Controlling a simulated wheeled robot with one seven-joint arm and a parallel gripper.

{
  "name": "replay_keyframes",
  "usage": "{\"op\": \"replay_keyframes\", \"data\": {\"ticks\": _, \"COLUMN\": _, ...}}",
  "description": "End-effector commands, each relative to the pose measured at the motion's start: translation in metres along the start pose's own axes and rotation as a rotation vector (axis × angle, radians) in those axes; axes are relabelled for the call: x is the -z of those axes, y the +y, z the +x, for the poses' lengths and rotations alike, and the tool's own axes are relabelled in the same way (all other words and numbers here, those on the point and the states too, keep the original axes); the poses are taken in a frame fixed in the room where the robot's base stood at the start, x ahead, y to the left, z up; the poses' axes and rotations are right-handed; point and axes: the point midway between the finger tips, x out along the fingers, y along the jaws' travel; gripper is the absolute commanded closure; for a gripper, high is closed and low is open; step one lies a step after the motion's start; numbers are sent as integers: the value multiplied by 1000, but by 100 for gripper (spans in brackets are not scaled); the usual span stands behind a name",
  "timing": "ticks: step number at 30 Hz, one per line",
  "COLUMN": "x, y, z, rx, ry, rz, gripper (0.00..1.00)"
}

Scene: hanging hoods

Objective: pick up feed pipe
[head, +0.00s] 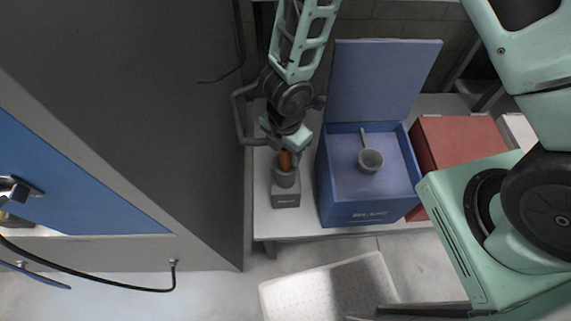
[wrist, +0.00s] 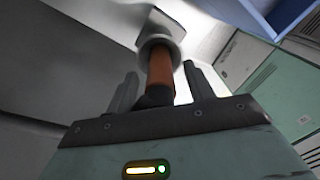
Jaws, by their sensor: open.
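The feed pipe (head: 286,161) is an orange-brown cylinder, upright in a grey holder (head: 286,197) on the white bench. In the head view my gripper (head: 285,152) is right above the holder and covers the pipe's upper part. In the wrist view the pipe (wrist: 159,78) stands between the two grey fingers of my gripper (wrist: 161,88), with its lower end in the holder's round collar (wrist: 161,50). The fingers are open, one on each side of the pipe, with gaps visible. A dark end of the pipe lies near my gripper's palm.
A blue box (head: 366,214) with its lid (head: 383,80) raised stands right of the holder; a grey ladle (head: 370,158) lies in it. A red box (head: 460,140) is further right. A large grey panel (head: 150,100) is close on the left. A white perforated mat (head: 330,290) lies in front.

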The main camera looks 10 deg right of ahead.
Motion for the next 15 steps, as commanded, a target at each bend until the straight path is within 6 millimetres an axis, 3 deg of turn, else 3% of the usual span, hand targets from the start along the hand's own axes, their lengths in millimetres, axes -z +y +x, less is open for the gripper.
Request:
{"op": "replay_keyframes", "data": {"ticks": 3, "x": 0, "y": 0, "z": 11, "rx": 0, "ry": 1, "rz": -1, "gripper": 47}}
{"op": "replay_keyframes", "data": {"ticks": 10, "x": 0, "y": 0, "z": 12, "rx": -1, "ry": 1, "rz": 1, "gripper": 47}}
{"op": "replay_keyframes", "data": {"ticks": 11, "x": 0, "y": 0, "z": 12, "rx": -1, "ry": 1, "rz": 1, "gripper": 50}}
{"op": "replay_keyframes", "data": {"ticks": 15, "x": 0, "y": 0, "z": 12, "rx": -1, "ry": 1, "rz": 0, "gripper": 89}}
